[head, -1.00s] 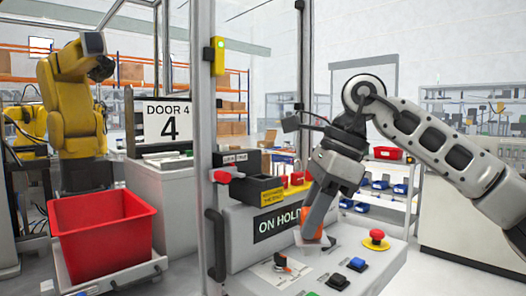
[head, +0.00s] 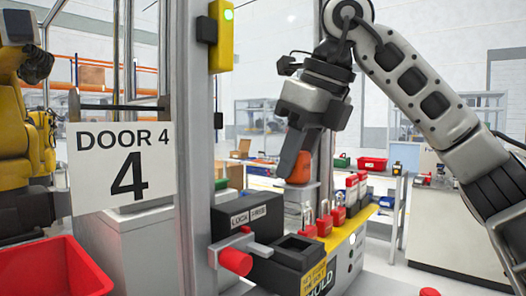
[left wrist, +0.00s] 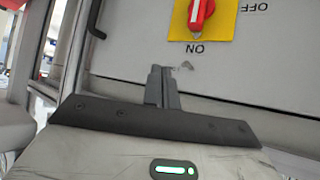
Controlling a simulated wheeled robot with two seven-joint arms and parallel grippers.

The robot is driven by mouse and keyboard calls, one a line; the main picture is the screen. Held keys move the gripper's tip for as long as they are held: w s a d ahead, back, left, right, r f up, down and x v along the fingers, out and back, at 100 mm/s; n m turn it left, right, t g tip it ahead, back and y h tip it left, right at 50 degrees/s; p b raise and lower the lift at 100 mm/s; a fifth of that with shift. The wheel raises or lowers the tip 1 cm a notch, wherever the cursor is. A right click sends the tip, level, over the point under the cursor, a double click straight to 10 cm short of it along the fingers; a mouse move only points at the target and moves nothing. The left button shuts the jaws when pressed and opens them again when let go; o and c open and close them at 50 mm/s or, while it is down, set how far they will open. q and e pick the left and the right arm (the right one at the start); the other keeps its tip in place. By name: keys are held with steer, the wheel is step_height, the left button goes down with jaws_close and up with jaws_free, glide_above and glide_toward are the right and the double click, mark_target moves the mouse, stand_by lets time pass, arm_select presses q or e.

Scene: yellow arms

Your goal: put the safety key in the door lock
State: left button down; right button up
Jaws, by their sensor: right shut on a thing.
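My right gripper (head: 299,178) hangs fingers down above the lock-out station, left of its padlocks. It is shut on an orange piece (head: 302,166), which may be the safety key; the fingers hide most of its shape. A yellow unit with a green light (head: 221,35) is on the door post. A black latch box with a red handle (head: 236,261) is lower on the post; I cannot tell which is the door lock. In the left wrist view, my left gripper (left wrist: 164,70) has its fingers together before a grey panel.
A DOOR 4 sign (head: 125,165) and a red bin (head: 55,270) are left. A red rotary switch (left wrist: 200,12) is on the panel.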

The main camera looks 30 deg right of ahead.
mark_target(296, 203)
steer(key=shift+w, duration=0.25)
steer(key=shift+s+f, duration=0.1)
steer(key=shift+s, duration=0.15)
steer(key=shift+s+f, duration=0.2)
steer(key=shift+f, duration=0.25)
steer(key=shift+f+b, duration=0.3)
steer(key=shift+f, duration=0.5)
steer(key=shift+f+b, duration=0.6)
steer(key=shift+b, duration=0.05)
steer(key=shift+w+f+b, duration=0.1)
steer(key=shift+f+b, duration=0.35)
steer(key=shift+f, duration=0.05)
steer(key=shift+f+b, duration=0.8)
steer(key=shift+f, duration=0.15)
steer(key=shift+f+b, duration=0.35)
steer(key=shift+f, duration=0.15)
arm_select(q)
steer(key=shift+w+d+f, duration=0.1)
steer(key=shift+d+f, duration=0.2)
steer(key=shift+f, duration=0.3)
steer(key=shift+d+f, duration=0.25)
steer(key=shift+f, duration=0.3)
